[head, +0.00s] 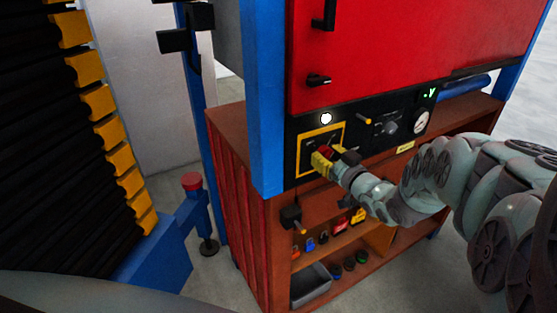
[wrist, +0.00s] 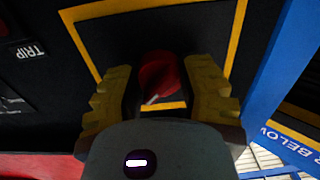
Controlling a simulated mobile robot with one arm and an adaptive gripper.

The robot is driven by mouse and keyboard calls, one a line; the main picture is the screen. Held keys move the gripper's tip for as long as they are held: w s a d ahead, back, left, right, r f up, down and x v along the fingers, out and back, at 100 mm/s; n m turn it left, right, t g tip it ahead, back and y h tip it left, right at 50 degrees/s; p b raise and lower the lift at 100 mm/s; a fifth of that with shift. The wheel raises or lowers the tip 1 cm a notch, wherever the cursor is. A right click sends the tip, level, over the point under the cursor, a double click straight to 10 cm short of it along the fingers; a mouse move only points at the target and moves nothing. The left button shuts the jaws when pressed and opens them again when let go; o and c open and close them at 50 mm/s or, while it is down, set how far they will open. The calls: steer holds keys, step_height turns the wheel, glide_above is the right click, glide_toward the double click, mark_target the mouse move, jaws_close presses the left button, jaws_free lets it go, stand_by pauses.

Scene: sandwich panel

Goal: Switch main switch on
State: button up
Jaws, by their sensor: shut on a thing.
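The main switch, a red rotary knob (wrist: 159,74) with a pale pointer mark, sits inside a yellow square frame (wrist: 243,18) on a black panel. In the head view the red knob (head: 326,152) is partly covered by my gripper (head: 334,158). My gripper reaches in from the right. In the wrist view its two yellow ribbed fingers (wrist: 163,90) are on either side of the knob, shut on it. The knob's lower part is hidden by my gripper's body.
A blue post (head: 264,100) stands close left. Shelves below hold several small items and a grey bin (head: 311,285).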

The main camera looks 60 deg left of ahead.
mark_target(330, 158)
steer(key=shift+f+m, duration=0.1)
steer(key=shift+m, duration=0.2)
steer(key=o, duration=1.3)
steer(key=shift+c, duration=0.2)
steer(key=shift+d, duration=0.15)
steer(key=shift+w+d, duration=0.1)
steer(key=shift+d, duration=1.65)
steer(key=s+d, duration=0.1)
steer(key=d, duration=0.7)
steer(key=shift+d, duration=0.15)
